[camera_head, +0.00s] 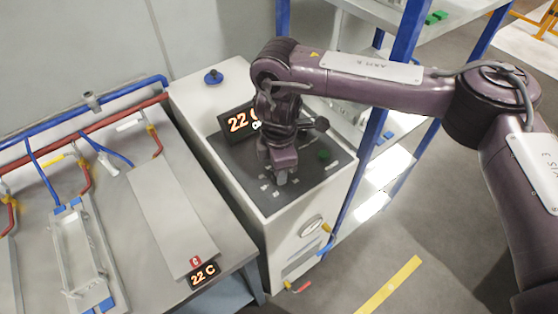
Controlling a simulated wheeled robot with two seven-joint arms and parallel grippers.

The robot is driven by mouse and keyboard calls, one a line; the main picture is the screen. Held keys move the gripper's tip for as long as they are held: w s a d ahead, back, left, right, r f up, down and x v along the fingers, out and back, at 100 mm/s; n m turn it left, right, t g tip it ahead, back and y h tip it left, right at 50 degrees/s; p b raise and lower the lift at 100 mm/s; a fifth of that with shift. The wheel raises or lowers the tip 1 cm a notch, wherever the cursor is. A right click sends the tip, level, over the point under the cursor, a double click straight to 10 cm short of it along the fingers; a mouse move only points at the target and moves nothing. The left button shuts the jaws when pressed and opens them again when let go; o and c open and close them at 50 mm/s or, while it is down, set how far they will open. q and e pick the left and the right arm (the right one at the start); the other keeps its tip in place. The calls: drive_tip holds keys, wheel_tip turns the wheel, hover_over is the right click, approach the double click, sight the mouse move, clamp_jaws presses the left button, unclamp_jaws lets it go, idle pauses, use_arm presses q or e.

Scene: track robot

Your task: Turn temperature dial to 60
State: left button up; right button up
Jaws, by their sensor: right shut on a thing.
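A pale cabinet (263,215) stands in the middle with a dark control panel (237,163) on top. A display (238,122) at the back of the panel reads 22 in orange; my arm covers part of it. My right gripper (281,178) points down at the panel among small white marks. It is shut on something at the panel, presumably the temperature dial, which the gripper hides. The dial's own pointer and setting cannot be seen. My left gripper is not in view.
A table on the left holds a flat plate (165,205) with a second display (203,275) reading 22 C. Blue (120,92) and red pipes run behind it. A green button (324,154) sits right of my gripper. Blue-framed shelving (402,60) stands close on the right.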

drive_tip(key=shift+r+m+p, duration=0.1)
drive_tip(key=shift+m+p, duration=0.35)
drive_tip(key=shift+m, duration=0.35)
drive_tip(key=shift+w, duration=0.1)
drive_tip(key=o, duration=1)
wheel_tip(320, 180, up, 8)
drive_tip(key=shift+f, duration=0.15)
drive_tip(key=shift+a, duration=0.15)
